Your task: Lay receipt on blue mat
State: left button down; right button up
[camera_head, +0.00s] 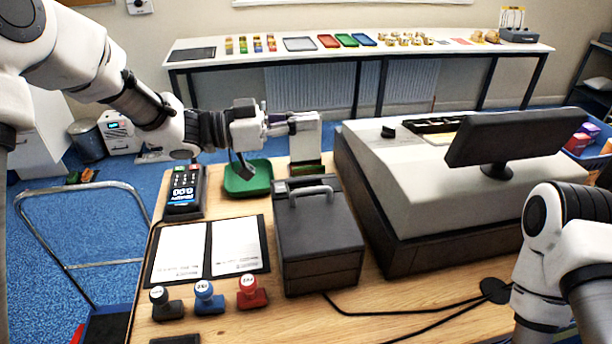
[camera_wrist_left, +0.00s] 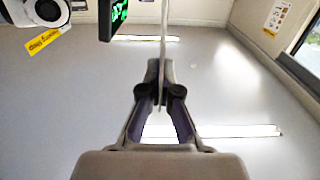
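My left gripper (camera_head: 290,124) reaches in from the left above the counter. Its fingers are closed on a thin white sheet, which looks like the receipt (camera_head: 306,140) and stands upright behind the dark box. In the left wrist view the fingertips (camera_wrist_left: 160,85) meet on the receipt (camera_wrist_left: 164,35), seen edge-on as a thin pale strip. Whether its lower end touches anything is unclear. I cannot make out a blue mat on the counter. My right arm shows at the right edge, but its gripper is out of view.
A green tray (camera_head: 240,182) and a card terminal (camera_head: 184,190) lie left of the receipt. A dark box with a handle (camera_head: 318,245), an open folder (camera_head: 250,222), several stamps (camera_head: 205,300) and a large cash register (camera_head: 420,190) crowd the counter. Cables cross the front right.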

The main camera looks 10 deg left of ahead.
pick_arm(q)
jog(key=f+p, duration=0.1)
jog(key=f, duration=0.3)
jog(key=f+p, duration=0.1)
jog(key=f, duration=0.4)
jog(key=shift+w+f, duration=0.2)
jog(key=shift+f, duration=0.1)
jog(key=shift+w+f, duration=0.3)
jog(key=shift+f, duration=0.1)
jog(key=c, duration=1.6)
grip_release()
jog(key=shift+o, duration=1.4)
jog(key=shift+s+r, duration=0.15)
jog(key=shift+r, duration=0.05)
jog(key=shift+f, duration=0.1)
